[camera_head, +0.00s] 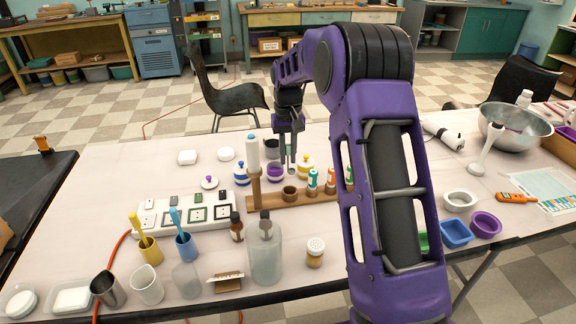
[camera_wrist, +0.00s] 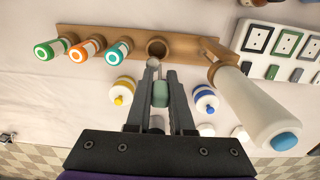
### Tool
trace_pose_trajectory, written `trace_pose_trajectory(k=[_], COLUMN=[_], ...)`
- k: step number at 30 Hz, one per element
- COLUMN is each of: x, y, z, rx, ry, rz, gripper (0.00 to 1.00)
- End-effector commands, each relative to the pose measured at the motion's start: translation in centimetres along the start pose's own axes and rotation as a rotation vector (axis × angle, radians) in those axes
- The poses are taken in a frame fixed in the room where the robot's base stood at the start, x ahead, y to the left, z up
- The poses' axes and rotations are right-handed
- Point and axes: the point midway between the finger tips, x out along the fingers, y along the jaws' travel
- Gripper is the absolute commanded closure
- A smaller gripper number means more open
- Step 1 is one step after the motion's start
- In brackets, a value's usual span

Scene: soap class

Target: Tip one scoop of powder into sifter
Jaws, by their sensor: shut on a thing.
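My gripper (camera_head: 288,155) is over the far middle of the table, pointing down, shut on a slim scoop. In the wrist view the scoop's teal handle (camera_wrist: 160,93) is between the fingers and its small grey bowl (camera_wrist: 152,62) shows beyond them. I cannot tell whether powder is in it. In the head view the scoop's thin shaft (camera_head: 292,168) hangs beside an open purple-banded jar (camera_head: 275,174); contact is unclear. A purple-knobbed lid (camera_head: 209,182) lies left. A dark grey cup (camera_head: 272,146) stands behind the jar, partly hidden. I cannot tell which vessel is the sifter.
A blue-lidded jar (camera_head: 241,174) and a yellow-lidded jar (camera_head: 305,163) flank the purple-banded jar. In front stands a wooden rack (camera_wrist: 190,43) with several capped bottles (camera_wrist: 86,50) and a tall white bottle (camera_wrist: 262,112). A large steel bowl (camera_head: 522,132) is at far right.

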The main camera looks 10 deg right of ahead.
Motion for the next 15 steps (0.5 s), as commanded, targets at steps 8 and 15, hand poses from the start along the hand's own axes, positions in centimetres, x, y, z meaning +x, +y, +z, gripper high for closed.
trace_pose_trajectory(k=[8,15], x=[-3.1,-5.2], y=[0.0,0.0], z=[0.0,0.0], rx=[0.000,0.000], ry=[0.001,0.000], rz=[0.000,0.000], gripper=[1.00,1.00])
